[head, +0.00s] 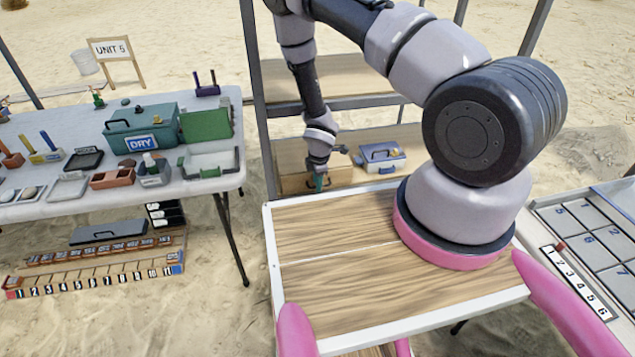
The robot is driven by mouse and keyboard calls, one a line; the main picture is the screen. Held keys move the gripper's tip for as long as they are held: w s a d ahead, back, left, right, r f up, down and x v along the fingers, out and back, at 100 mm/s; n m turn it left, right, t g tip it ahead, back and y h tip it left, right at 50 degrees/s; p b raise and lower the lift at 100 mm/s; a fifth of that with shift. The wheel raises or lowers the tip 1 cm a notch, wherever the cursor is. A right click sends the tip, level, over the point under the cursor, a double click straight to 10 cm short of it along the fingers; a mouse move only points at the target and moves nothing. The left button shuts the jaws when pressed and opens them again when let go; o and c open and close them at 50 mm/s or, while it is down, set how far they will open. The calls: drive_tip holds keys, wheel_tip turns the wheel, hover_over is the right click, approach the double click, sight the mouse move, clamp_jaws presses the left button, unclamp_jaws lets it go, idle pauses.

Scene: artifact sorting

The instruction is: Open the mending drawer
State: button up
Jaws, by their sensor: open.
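A wooden drawer box (294,183), which looks like the mending drawer, sits on the lower shelf of the metal rack behind my wooden top. Its front faces me and looks closed, with a small dark handle partly covered by my gripper. My gripper (320,183) points down right in front of the drawer front, near the handle. Its jaws are open with nothing seen between them. At this size I cannot tell whether the fingers touch the handle.
A grey case with a blue part (381,158) stands right of the drawer. The rack post (262,100) rises close on the left. A white table (215,185) with a green DRY box (140,128) and several tools stands left. A numbered tray (590,240) is at right.

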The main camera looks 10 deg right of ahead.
clamp_jaws()
idle(1.3)
